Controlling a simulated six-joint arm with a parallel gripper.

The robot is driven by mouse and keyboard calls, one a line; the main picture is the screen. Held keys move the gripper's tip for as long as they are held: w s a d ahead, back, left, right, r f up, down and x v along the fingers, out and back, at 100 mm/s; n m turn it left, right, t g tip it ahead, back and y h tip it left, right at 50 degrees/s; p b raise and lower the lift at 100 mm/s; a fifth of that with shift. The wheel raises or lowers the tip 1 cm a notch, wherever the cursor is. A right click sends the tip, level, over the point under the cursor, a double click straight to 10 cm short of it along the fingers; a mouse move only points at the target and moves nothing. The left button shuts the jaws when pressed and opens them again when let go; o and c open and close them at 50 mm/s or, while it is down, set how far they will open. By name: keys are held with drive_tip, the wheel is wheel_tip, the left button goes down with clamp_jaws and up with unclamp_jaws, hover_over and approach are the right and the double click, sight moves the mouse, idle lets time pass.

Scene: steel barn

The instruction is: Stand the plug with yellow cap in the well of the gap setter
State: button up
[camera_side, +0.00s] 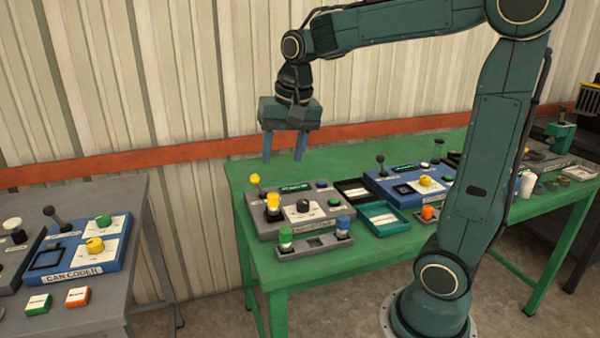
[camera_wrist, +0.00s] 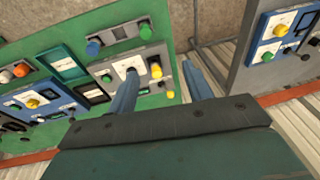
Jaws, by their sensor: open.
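A plug with a yellow cap (camera_side: 273,203) stands upright at the left of a grey panel box (camera_side: 322,222), which looks like the gap setter; its label is too small to read. The plug seems to be seated in the well, whose opening is hidden under it. In the wrist view the yellow cap (camera_wrist: 155,70) shows between my fingers, on the grey box (camera_wrist: 116,69). My gripper (camera_side: 283,159) is open and empty, well above the box and apart from the plug. Its fingers (camera_wrist: 160,75) point down.
A grey rack (camera_side: 315,243) in front holds a green-capped plug (camera_side: 286,237) and a blue-capped plug (camera_side: 343,225). A yellow-knobbed lever (camera_side: 255,180) rises behind the yellow plug. A teal tray (camera_side: 383,219) and a blue panel box (camera_side: 408,186) stand to the right.

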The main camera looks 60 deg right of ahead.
drive_tip(key=s+a+f+n+t, duration=0.1)
drive_tip(key=s+a+n, duration=0.3)
drive_tip(key=s, duration=0.3)
drive_tip(key=s+a+f+n+t, duration=0.1)
drive_tip(key=s+a+n, duration=0.3)
drive_tip(key=s, duration=0.4)
drive_tip(key=shift+n+t+y, duration=0.3)
drive_tip(key=shift+n+t, duration=0.2)
drive_tip(key=shift+n, duration=0.1)
